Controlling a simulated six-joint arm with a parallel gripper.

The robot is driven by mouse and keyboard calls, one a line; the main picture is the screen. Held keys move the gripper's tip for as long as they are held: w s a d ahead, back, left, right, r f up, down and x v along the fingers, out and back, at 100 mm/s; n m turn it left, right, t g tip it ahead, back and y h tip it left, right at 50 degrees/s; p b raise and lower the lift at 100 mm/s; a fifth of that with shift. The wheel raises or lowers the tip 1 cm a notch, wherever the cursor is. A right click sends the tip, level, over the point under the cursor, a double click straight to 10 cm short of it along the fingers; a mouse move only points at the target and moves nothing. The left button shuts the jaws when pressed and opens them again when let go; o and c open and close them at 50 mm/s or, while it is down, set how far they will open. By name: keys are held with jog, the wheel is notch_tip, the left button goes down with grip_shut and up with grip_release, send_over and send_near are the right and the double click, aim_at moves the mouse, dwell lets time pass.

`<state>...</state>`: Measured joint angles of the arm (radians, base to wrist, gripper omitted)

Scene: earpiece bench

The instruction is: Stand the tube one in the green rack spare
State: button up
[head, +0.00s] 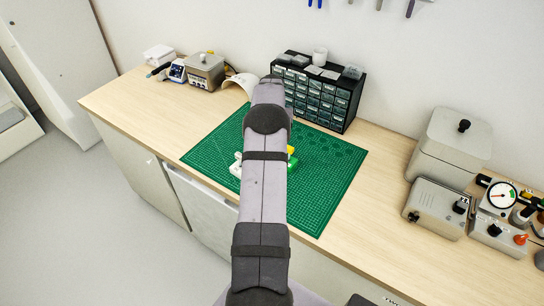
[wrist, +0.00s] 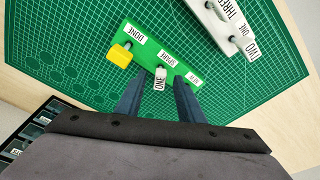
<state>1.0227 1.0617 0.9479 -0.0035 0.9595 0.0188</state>
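The green rack (wrist: 148,57) lies on the cutting mat in the wrist view, with labels that seem to read DONE, SPARE and a third too small to read. A small white tube marked ONE (wrist: 160,79) is at the rack's near edge, by the SPARE label. I cannot tell how deep it sits. My gripper (wrist: 157,84) is open, with a dark finger on each side of the tube and visible gaps. A yellow block (wrist: 119,55) is by the DONE label. In the head view my arm hides the gripper and most of the rack.
A white rack (wrist: 222,22) labelled THREE, ONE and TWO lies beyond the green one. The green mat (head: 325,170) is otherwise largely clear. A dark drawer cabinet (head: 345,105) stands behind it; grey instruments (head: 437,205) stand at the right.

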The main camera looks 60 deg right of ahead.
notch_tip(320, 180, up, 7)
jog(key=a+b, duration=0.1)
jog(key=b, duration=0.2)
jog(key=shift+s, duration=0.35)
jog(key=shift+r, duration=0.1)
